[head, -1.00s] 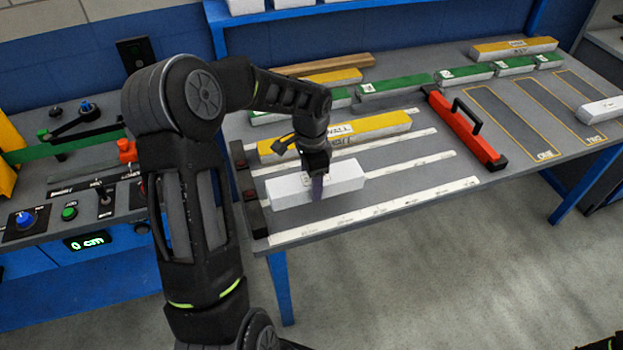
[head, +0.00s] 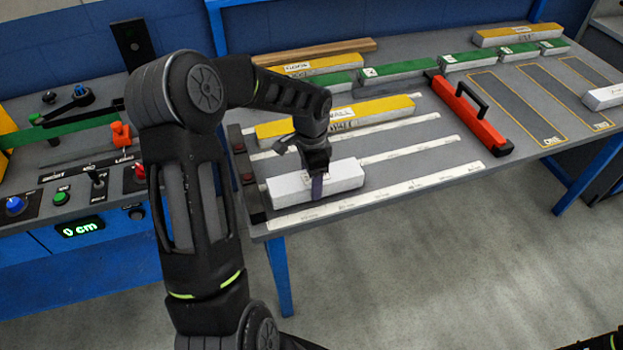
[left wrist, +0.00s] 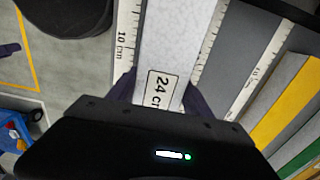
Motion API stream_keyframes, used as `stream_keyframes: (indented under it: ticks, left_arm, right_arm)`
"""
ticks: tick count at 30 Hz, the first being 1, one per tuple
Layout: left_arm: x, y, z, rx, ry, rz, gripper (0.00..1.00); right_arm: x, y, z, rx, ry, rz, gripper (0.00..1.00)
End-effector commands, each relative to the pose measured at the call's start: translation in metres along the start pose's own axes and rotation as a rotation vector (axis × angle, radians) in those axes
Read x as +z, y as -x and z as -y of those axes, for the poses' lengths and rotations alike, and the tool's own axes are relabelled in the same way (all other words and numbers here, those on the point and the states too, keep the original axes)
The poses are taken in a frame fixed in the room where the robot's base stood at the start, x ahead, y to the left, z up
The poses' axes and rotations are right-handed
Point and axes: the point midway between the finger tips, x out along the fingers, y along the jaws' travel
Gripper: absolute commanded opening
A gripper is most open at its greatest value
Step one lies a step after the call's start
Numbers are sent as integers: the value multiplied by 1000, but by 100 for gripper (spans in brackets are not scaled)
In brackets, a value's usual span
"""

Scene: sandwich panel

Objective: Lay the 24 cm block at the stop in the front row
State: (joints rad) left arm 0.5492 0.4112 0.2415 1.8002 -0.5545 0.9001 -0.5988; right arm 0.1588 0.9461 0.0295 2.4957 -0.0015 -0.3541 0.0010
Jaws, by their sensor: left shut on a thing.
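The white 24 cm block (head: 345,178) lies along the front row, just behind the front measuring strip (head: 400,188). Its label shows in the left wrist view (left wrist: 175,50). My left gripper (head: 317,188) is shut across the block's middle from above; the fingers flank it in the left wrist view (left wrist: 160,98). The dark stop (head: 252,200) is at the row's left end, close to the block's left end. I cannot tell whether they touch, or whether the block's underside rests fully on the table. My right gripper is not seen.
A yellow-topped block (head: 375,112) lies in a row behind. A red tool with a black handle (head: 470,115) lies to the right. Green-topped blocks (head: 400,70) line the back. A control panel (head: 95,190) reading 0 cm is at the left. The front row's right part is clear.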

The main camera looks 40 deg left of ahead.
Motion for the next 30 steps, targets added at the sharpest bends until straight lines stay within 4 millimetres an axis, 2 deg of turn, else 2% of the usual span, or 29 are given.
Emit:
stream_keyframes:
  ticks: [21,22,30]
  left_arm:
    - [0,-13,0,0,0,0,18]
    - [0,-12,0,0,0,0,61]
    - [0,-11,0,0,0,0,83]
  right_arm:
    - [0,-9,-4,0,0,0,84]
    - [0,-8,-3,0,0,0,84]
    - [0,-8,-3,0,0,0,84]
